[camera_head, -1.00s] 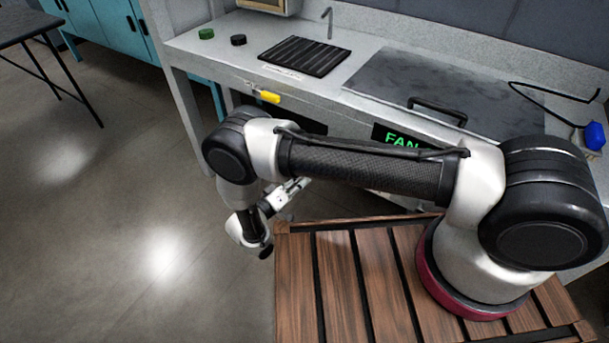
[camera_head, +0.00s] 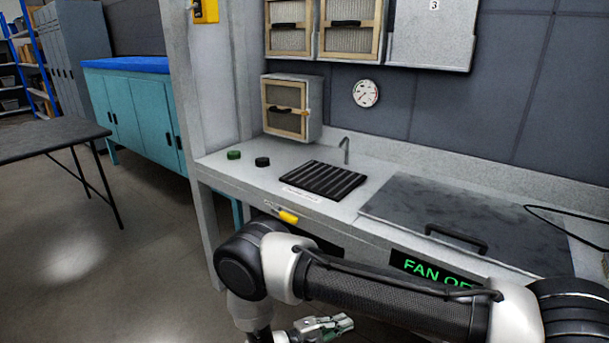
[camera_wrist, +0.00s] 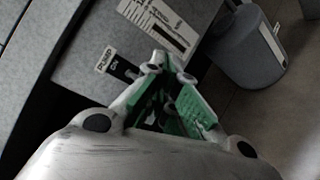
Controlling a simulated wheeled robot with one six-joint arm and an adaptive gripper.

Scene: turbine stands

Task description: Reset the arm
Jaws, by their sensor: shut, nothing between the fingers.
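My arm is folded low in front of the workbench (camera_head: 225,172), with its dark forearm spanning the bottom of the head view. My gripper (camera_head: 343,325) shows at the bottom edge of that view, below the forearm and in front of the bench. It is shut and empty. In the wrist view my gripper (camera_wrist: 172,70) has green-lined fingers and points at a grey panel (camera_wrist: 82,75) with a "PUMP ON" label (camera_wrist: 107,57). I cannot tell how far apart they are.
On the bench are a black grille (camera_head: 322,181), a lid with a black handle (camera_head: 456,237) and two small round caps. A yellow handle (camera_head: 289,216) sits on its front. A dark table (camera_head: 45,138) stands left; the wrist view shows a grey cylinder (camera_wrist: 247,62).

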